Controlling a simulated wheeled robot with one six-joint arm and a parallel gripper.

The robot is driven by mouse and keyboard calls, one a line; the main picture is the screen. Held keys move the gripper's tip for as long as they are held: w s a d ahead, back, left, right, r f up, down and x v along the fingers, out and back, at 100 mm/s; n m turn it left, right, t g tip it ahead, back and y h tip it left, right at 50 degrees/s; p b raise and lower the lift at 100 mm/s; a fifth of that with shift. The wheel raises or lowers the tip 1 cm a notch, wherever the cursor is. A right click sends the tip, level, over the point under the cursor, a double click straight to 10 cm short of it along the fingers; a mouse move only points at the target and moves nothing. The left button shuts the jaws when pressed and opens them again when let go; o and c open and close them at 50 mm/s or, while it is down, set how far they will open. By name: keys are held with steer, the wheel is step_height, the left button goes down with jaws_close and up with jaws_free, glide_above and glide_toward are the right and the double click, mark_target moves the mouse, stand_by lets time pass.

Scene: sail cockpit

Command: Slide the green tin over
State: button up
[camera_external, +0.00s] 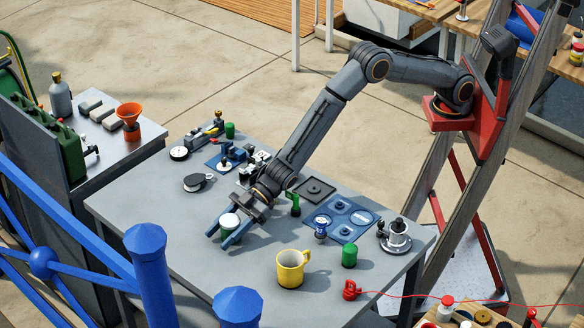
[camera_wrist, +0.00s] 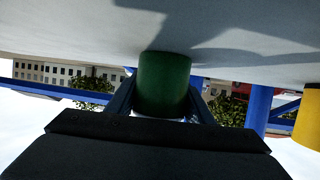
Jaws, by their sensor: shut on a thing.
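A green tin (camera_external: 231,220) stands on the grey table (camera_external: 150,205), showing a pale top in the external view. In the wrist view its green side (camera_wrist: 163,80) fills the space between the two fingers. My gripper (camera_external: 220,239) is low over the table, its blue fingers on either side of the tin, and is shut on it. The fingers (camera_wrist: 162,104) partly hide the tin's sides. The tin appears to be at table level; whether its base touches the table is hard to tell.
A yellow mug (camera_external: 290,269) stands right of my gripper, with another green can (camera_external: 349,255) beyond it. A blue plate (camera_external: 342,219) and a metal pot-like device (camera_external: 395,237) lie farther right. A black-and-white round item (camera_external: 195,183) is behind left. The table's front left is clear.

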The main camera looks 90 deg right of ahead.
mark_target(247, 259)
steer(key=shift+s+a+p, duration=0.5)
steer(key=shift+s+a, duration=2.9)
steer(key=o, duration=1.2)
steer(key=shift+d, duration=0.1)
steer(key=shift+b+v, duration=0.7)
steer(key=shift+v, duration=3.15)
steer(key=shift+r, duration=0.1)
